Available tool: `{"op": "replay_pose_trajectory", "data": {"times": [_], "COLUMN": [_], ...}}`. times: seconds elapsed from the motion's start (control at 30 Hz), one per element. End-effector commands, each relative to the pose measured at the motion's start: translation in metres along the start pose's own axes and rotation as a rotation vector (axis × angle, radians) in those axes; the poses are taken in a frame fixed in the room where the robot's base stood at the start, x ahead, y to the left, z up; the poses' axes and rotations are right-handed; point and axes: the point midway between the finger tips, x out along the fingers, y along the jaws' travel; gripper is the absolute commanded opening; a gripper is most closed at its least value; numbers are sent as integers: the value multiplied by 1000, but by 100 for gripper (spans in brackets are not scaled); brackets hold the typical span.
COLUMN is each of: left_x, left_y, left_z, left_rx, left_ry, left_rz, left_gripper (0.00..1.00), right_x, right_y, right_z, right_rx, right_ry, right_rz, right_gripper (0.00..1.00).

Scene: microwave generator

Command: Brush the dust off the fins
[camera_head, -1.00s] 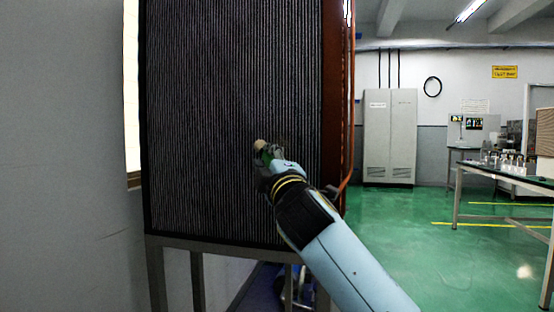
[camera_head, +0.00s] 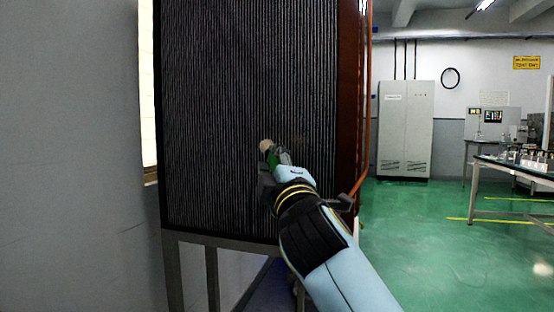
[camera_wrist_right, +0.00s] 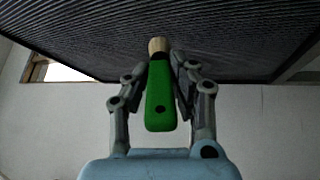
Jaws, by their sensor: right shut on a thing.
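The finned panel (camera_head: 225,110) stands upright on a metal frame, its dark vertical fins facing me. It also spans the top of the right wrist view (camera_wrist_right: 90,45). My right gripper (camera_head: 268,165) is in front of the lower middle of the fins. It is shut on a brush with a green handle (camera_wrist_right: 160,100). The brush's pale tip (camera_wrist_right: 157,46) points at the fins; I cannot tell if it touches them. The tip also shows in the head view (camera_head: 266,145). My left gripper is not in view.
An orange-brown pipe (camera_head: 367,120) runs down the panel's right side. A grey wall (camera_head: 75,160) is close on the left. A white cabinet (camera_head: 405,130) and a table with small items (camera_head: 515,163) stand at the right. Green floor (camera_head: 420,240) lies open between.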

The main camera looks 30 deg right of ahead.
Motion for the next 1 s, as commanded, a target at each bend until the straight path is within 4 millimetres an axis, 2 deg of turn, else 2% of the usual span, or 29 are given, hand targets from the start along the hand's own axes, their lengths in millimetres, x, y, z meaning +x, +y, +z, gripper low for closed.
{"op": "replay_pose_trajectory", "data": {"times": [0.27, 0.6, 1.0], "left_x": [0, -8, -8], "left_y": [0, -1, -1], "left_z": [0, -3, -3], "left_rx": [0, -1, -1], "left_ry": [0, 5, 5], "left_rz": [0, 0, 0], "left_gripper": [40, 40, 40], "right_x": [-1, -23, -25], "right_y": [0, 4, 4], "right_z": [-1, -16, -16], "right_rx": [1, 2, 0], "right_ry": [0, -1, 0], "right_rz": [-1, -1, 0], "right_gripper": [0, 0, 0]}}
